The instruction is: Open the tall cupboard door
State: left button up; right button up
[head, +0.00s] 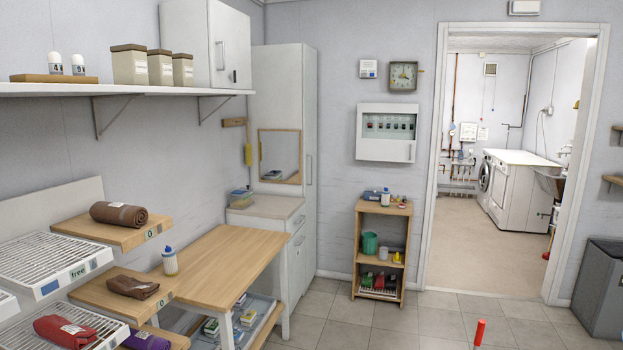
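The tall cupboard (287,85) is a white, narrow cabinet in the back left corner, reaching well above the counter. Its door (309,120) faces right and looks closed, with a slim vertical handle (308,169) around mid-height. A framed mirror or panel (280,156) is on the side facing me, above a low white cabinet. Neither of my grippers is in the head view, so their state does not show.
A wooden table (222,259) with a bottle stands in front of the low cabinet (294,240). A small wooden shelf (381,246) stands against the back wall. Grey tiled floor (420,325) is open on the right, before a doorway. A red-topped post (480,332) stands at the bottom.

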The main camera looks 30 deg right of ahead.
aim_at(309, 53)
jog(key=i+u, duration=0.1)
jog(key=u, duration=0.3)
jog(key=l+u, duration=0.15)
jog(key=u, duration=0.3)
jog(key=i+l+u, duration=0.1)
jog(key=u, duration=0.3)
jog(key=l+u, duration=0.2)
jog(key=u, duration=0.2)
jog(key=l+u, duration=0.2)
jog(key=u, duration=0.2)
jog(key=i+l, duration=0.1)
jog(key=l, duration=0.45)
jog(key=i+l+u, duration=0.1)
jog(key=l, duration=0.5)
jog(key=i+l, duration=0.1)
jog(key=l, duration=0.45)
jog(key=l+z, duration=0.2)
jog(key=l, duration=0.65)
jog(key=l+z, duration=0.2)
jog(key=l, duration=0.7)
jog(key=l+z, duration=0.2)
jog(key=l, duration=0.65)
jog(key=l+z, duration=0.15)
jog(key=l, duration=0.65)
jog(key=l+z, duration=0.2)
jog(key=l, duration=0.6)
jog(key=l+z, duration=0.15)
jog(key=l, duration=0.6)
jog(key=i, duration=0.05)
